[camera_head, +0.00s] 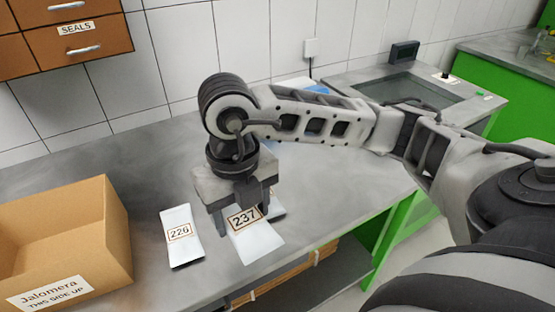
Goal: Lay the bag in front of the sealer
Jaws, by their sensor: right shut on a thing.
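A white bag labelled 237 (260,246) is in my right gripper (243,217), which points down over the front part of the grey bench. The gripper is shut on the bag's upper part, and the bag's lower part extends towards the bench's front edge. I cannot tell whether the bag touches the bench. A second white bag labelled 226 (181,237) lies on the bench to the left, apart from the gripper. I cannot clearly make out the sealer; my right arm covers much of the bench behind. My left gripper is out of view.
An open cardboard box (118,235) stands at the left. A white edge (278,212) shows just right of the gripper. A blue item (318,88) lies behind my arm. A glass-topped unit (415,88) is at the back right. Bare bench (130,160) lies behind bag 226.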

